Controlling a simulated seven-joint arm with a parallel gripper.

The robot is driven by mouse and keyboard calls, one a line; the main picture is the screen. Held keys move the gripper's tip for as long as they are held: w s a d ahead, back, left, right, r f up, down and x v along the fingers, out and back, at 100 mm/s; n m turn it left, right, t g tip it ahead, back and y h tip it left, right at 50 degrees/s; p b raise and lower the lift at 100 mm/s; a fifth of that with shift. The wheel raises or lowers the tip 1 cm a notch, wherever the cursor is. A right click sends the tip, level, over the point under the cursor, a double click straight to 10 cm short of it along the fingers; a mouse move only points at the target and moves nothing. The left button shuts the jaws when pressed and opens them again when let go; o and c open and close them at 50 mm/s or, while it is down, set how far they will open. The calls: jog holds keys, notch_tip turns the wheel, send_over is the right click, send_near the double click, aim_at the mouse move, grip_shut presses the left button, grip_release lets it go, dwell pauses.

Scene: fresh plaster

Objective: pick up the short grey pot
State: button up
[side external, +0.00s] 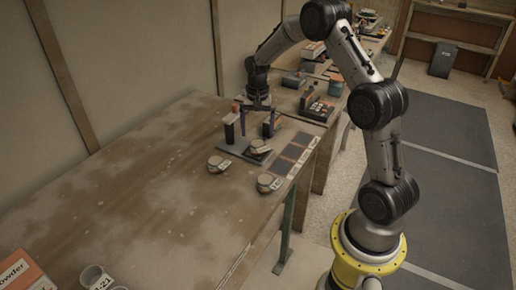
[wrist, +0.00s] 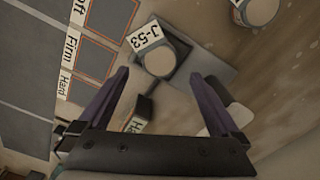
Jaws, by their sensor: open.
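A short round pot with a grey-beige lid and a white label reading J-53 (wrist: 160,57) sits on a grey plate (wrist: 212,70) in the wrist view, ahead of my fingertips. In the side view a similar pot (side external: 260,146) is on the grey plate (side external: 232,148). Two more low pots stand on the bare table, one at the left (side external: 217,163) and one at the front (side external: 268,183). Part of another pot (wrist: 260,11) shows at the wrist view's top right. My gripper (side external: 255,124) is open above the plate, its purple fingers (wrist: 160,88) apart with nothing gripped.
A dark upright block (side external: 229,130) stands by the plate's left side. Dark panels marked Firm and Hard (wrist: 90,52) lie along the table edge. Boxes (side external: 316,108) fill the far end. A carton (side external: 22,270) and cups are at the near left; the table's middle is clear.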

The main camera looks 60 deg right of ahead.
aim_at(258, 142)
notch_tip(258, 142, down, 6)
jog(key=shift+s+a+r, duration=0.1)
jog(key=shift+a+r, duration=0.05)
jog(key=shift+r, duration=0.05)
jog(key=c, duration=1.4)
jog(key=shift+r, duration=0.1)
grip_shut()
jog(key=shift+r, duration=0.1)
